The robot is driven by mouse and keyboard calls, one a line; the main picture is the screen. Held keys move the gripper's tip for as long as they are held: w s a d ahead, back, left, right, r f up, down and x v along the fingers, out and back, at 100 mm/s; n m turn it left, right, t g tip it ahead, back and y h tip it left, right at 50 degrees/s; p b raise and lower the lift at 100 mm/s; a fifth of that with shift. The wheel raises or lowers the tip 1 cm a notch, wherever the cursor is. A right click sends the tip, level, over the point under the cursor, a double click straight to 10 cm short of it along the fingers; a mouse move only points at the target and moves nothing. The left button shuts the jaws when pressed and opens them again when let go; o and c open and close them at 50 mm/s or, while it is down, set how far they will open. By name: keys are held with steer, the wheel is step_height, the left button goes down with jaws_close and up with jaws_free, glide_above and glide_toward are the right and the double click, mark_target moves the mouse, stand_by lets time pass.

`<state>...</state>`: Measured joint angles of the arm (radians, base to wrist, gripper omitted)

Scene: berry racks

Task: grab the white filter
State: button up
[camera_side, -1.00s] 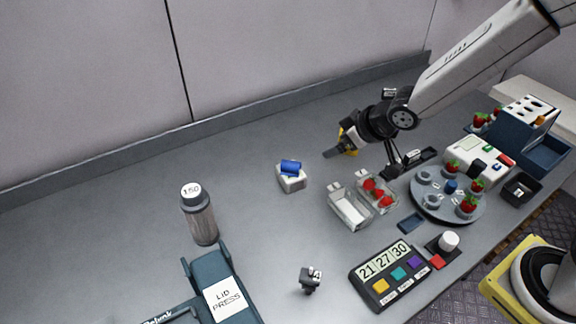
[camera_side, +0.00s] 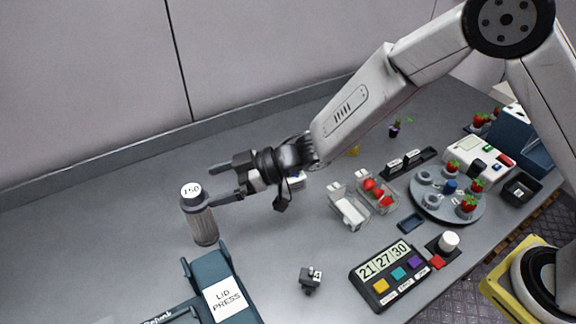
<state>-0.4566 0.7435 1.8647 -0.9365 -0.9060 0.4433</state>
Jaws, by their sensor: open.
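No object is clearly recognisable as the white filter. A small white cylinder (camera_side: 449,240) stands on a black base at the right front of the bench. A grey bottle (camera_side: 203,222) with a white top marked 150 stands upright at the left. My gripper (camera_side: 214,186) is open and empty, its fingers pointing left, just right of the bottle's top in the picture. I cannot tell whether a finger touches the bottle. A white block (camera_side: 299,180) is mostly hidden behind my gripper.
A lid press (camera_side: 223,296) stands in front of the bottle. Clear boxes (camera_side: 349,211), some with strawberries, a round grey rack (camera_side: 431,207) and a button panel (camera_side: 390,274) stand to the right. A small dark clamp-like piece (camera_side: 310,281) is at front centre.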

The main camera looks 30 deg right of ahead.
mark_target(183, 195)
steer(key=shift+x, duration=1.25)
steer(key=shift+a+f, duration=0.1)
steer(key=shift+a, duration=0.05)
steer(key=shift+x, duration=2.45)
steer(key=shift+w, duration=0.1)
jaws_close()
